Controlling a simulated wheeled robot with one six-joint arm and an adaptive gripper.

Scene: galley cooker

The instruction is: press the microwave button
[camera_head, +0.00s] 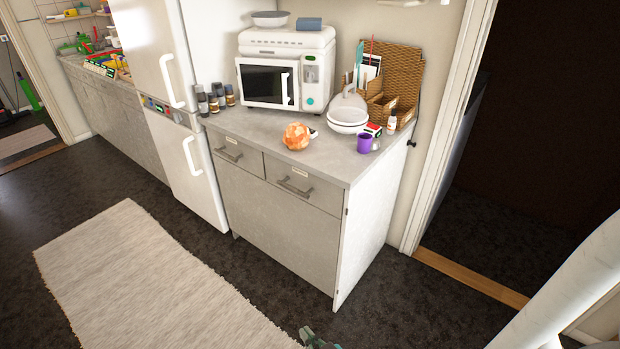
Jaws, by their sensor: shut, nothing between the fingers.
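The white microwave (288,70) stands at the back of the grey counter, with a dark door window and a white vertical handle. Its control panel (311,75) is on the right of its front. A round teal button (310,101) sits low on that panel and is in plain view. My gripper (318,342) shows only in part at the bottom edge, low in front of the cabinet and well apart from the microwave. Its fingers are shut and hold nothing.
A fridge (180,150) stands left. A rug (150,280) lies on open floor.

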